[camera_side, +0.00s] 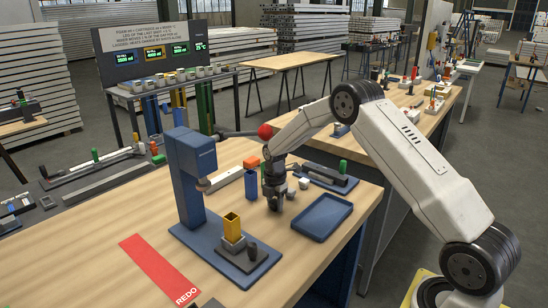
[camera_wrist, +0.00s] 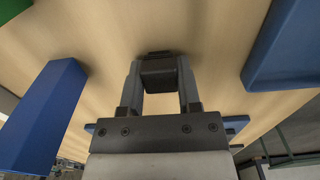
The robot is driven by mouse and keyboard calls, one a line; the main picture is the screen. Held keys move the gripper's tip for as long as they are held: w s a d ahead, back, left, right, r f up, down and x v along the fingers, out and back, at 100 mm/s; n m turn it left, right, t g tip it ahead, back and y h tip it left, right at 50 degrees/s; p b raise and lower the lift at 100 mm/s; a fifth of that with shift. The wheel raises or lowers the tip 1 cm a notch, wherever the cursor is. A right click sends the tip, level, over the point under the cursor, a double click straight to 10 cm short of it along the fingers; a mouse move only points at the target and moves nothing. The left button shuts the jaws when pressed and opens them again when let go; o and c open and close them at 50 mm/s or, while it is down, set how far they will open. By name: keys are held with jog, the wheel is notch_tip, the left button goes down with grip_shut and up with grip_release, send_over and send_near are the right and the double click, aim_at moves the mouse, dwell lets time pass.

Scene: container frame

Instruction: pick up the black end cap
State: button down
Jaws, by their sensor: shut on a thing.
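My gripper (camera_side: 274,200) points down over the wooden table, between the blue press and the blue tray. In the wrist view my gripper (camera_wrist: 160,80) is shut on a small dark block, the black end cap (camera_wrist: 160,74), which sits between the two fingertips. In the side view the cap cannot be told apart from the dark fingers. I cannot tell whether it touches the tabletop.
A blue press (camera_side: 188,180) stands left of my gripper, with a yellow square tube (camera_side: 232,226) upright on its base. A blue tray (camera_side: 322,230) lies to the right. A red REDO strip (camera_side: 158,268) lies front left.

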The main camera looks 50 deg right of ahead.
jog(key=shift+r, duration=0.2)
jog(key=shift+r, duration=0.65)
jog(key=s+a+r, duration=0.3)
jog(key=s+r, duration=0.8)
jog(key=s, duration=0.2)
jog(key=shift+s+a+r, duration=0.15)
jog(key=shift+s+a, duration=0.05)
jog(key=shift+s, duration=0.1)
jog(key=shift+a, duration=0.15)
